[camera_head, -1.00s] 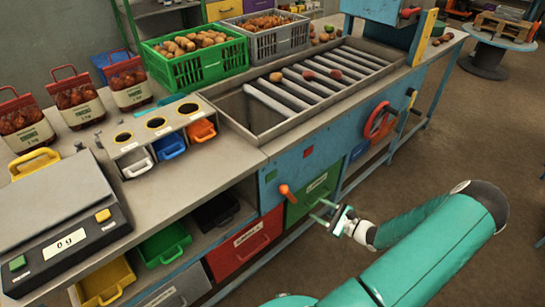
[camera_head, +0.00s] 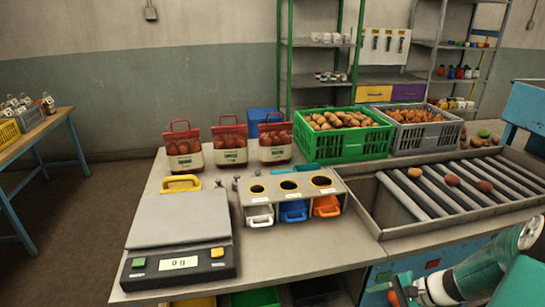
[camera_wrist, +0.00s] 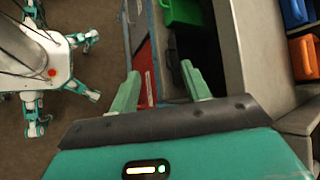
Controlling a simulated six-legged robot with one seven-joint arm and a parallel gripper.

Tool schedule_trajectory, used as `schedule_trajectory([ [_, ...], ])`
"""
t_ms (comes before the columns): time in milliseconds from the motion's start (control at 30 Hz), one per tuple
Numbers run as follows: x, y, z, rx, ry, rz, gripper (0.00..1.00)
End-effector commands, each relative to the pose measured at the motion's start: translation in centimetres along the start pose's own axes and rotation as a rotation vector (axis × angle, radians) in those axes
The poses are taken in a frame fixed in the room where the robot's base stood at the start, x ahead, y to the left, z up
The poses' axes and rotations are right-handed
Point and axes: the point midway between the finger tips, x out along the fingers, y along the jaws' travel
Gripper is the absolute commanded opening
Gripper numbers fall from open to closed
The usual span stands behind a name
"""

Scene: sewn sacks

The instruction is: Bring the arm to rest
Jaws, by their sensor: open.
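My gripper (camera_wrist: 160,88) is open and empty in the wrist view. Its two pale green fingers stand apart, with the bench's front side and lower bins behind them. In the head view my gripper (camera_head: 388,291) is small at the lower right, in front of the bench's blue front and close to an orange knob. My teal arm reaches in from the lower right corner. Whether the fingers touch the bench front cannot be told.
The bench holds a scale (camera_head: 180,240), a three-hole stand (camera_head: 290,200), several red-topped sacks (camera_head: 230,147), a green crate (camera_head: 342,137), a grey crate (camera_head: 424,131) and a roller tray (camera_head: 460,184). A green bin (camera_wrist: 183,11) sits below.

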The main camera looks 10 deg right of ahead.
Motion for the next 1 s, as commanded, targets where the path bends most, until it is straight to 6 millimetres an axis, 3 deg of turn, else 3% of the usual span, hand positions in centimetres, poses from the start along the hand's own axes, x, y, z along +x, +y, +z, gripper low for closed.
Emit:
schedule_trajectory([
  [200,0.2,-3.6,6.8,-0.263,0.053,0.248,0.48],
  [500,-0.6,-6.6,15.9,-0.63,0.165,0.492,0.48],
  [1000,-4.1,-7.8,29.4,-1.24,0.412,0.626,0.48],
])
